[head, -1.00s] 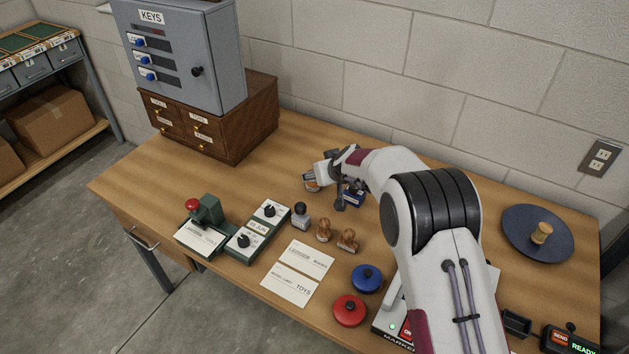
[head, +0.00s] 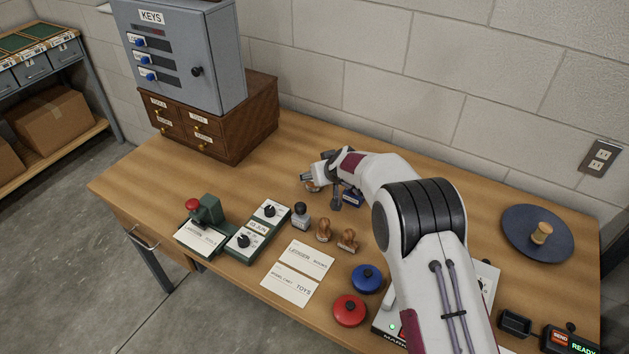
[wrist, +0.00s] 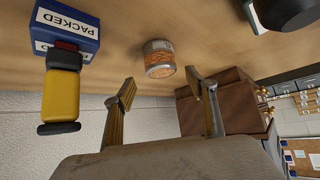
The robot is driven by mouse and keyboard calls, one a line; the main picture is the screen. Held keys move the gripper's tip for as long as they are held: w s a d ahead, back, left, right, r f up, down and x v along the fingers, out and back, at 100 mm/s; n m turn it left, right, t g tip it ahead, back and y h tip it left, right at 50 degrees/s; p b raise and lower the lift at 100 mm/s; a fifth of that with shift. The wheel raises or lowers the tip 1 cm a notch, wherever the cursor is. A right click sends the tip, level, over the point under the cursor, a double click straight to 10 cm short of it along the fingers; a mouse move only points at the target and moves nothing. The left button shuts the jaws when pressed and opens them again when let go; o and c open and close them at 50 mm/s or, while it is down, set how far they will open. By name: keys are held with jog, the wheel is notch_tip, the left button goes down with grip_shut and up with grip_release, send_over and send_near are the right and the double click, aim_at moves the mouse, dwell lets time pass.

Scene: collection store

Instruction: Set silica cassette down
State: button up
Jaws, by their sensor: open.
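The silica cassette (wrist: 159,58) is a small clear canister with orange beads and a grey rim. In the wrist view, which looks upside down, it rests on the wooden table, apart from my gripper (wrist: 163,90). My gripper's two fingers are spread, with nothing between the tips, and the cassette lies just beyond the gap. In the head view my gripper (head: 308,177) is low over the back middle of the table, and the cassette (head: 312,188) shows only partly below it.
A blue and yellow PACKED stamp (wrist: 62,80) stands close beside my gripper. Wooden-handled stamps (head: 324,230) and a dark-knobbed stamp (head: 300,215) stand in front. A brown drawer cabinet (head: 225,130) is at the left. The table between cabinet and gripper is clear.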

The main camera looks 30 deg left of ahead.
jog(key=shift+x, duration=2.2)
jog(key=shift+s+a, duration=0.1)
jog(key=shift+s, duration=0.05)
jog(key=shift+c, duration=0.3)
jog(key=c, duration=1.3)
jog(key=shift+r, duration=0.15)
jog(key=shift+r, duration=4.9)
